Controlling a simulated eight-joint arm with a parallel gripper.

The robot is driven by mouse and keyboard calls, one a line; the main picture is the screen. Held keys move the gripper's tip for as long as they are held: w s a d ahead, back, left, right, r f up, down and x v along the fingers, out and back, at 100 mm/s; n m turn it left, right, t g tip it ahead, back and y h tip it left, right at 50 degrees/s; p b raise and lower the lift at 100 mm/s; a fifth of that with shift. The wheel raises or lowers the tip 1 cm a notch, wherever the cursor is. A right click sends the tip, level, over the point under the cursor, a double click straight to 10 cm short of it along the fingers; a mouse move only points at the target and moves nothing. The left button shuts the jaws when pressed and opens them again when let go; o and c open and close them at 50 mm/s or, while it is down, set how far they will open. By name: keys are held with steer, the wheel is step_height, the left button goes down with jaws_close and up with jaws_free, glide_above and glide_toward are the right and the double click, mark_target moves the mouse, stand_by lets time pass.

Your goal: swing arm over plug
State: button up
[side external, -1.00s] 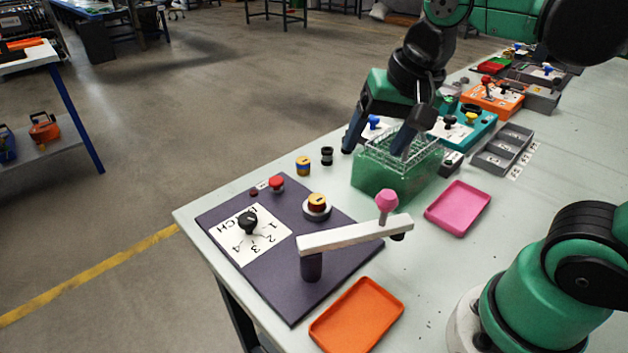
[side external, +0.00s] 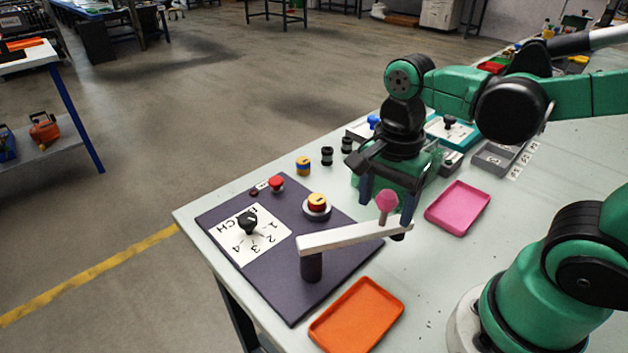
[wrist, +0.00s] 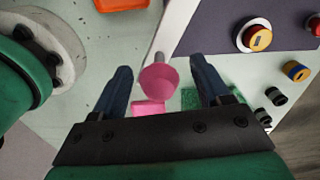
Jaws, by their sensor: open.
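The swing arm is a white bar (side external: 345,236) on a dark post (side external: 311,266), with a pink knob (side external: 387,201) standing at its free right end. The plug (side external: 317,202), with a yellow top and red body, sits in a pale ring on the dark board. The bar points away from the plug and is not over it. My gripper (side external: 386,210) is open at the knob, one finger on each side. In the wrist view the pink knob (wrist: 159,79) shows between the two spread fingers, with visible gaps to both.
A pink tray (side external: 458,208) lies right of the knob, and an orange tray (side external: 356,316) lies in front of the board. A black dial (side external: 248,223) and a red button (side external: 277,184) are on the board. A green rack (side external: 437,170) is mostly hidden behind my gripper.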

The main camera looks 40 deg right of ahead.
steer(key=shift+f, duration=0.95)
jaws_close()
stand_by(0.8)
